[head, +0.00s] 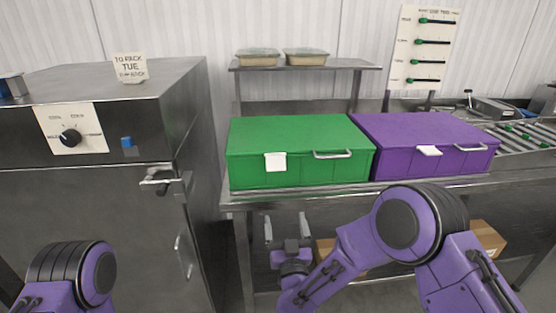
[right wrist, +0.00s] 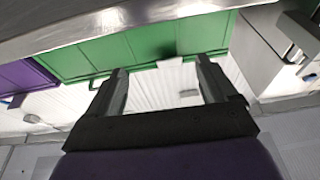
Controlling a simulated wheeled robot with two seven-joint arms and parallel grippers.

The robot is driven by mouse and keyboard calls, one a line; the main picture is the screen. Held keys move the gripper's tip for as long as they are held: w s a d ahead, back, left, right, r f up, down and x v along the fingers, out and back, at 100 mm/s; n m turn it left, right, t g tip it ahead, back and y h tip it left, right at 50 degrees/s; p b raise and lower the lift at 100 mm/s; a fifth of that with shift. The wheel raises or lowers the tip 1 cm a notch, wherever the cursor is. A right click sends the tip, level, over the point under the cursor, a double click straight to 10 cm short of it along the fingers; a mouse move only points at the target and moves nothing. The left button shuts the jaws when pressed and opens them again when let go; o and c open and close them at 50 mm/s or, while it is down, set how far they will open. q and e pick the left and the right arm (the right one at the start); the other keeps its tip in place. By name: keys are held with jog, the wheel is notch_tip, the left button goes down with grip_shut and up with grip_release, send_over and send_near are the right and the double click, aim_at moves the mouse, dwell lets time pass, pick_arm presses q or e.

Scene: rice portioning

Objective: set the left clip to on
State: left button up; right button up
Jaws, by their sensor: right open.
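I cannot tell for sure which part is the left clip. A white board (head: 403,50) at the back right carries several green sliding pieces on dark rods, the top one (head: 424,20) near its rod's left end. A small blue piece (head: 129,142) sits on the cabinet front, right of a black dial (head: 70,137). My right gripper (head: 286,230) is open and empty, low in front of the bench edge below the green box (head: 300,137). In the right wrist view its fingers (right wrist: 161,72) stand apart with nothing between them. My left gripper is out of view; only my left arm shows.
A steel cabinet (head: 185,105) with a latch handle (head: 160,180) stands at the left. A purple box (head: 400,130) stands beside the green box on the steel bench (head: 232,200). A shelf (head: 340,66) with two trays is behind. A roller conveyor (head: 530,150) is at right.

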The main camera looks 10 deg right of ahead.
jog(key=t, duration=0.1)
send_near(276, 167)
jog(key=p+x, duration=0.3)
jog(key=x, duration=0.4)
jog(key=shift+w+r, duration=0.1)
jog(key=shift+w, duration=0.25)
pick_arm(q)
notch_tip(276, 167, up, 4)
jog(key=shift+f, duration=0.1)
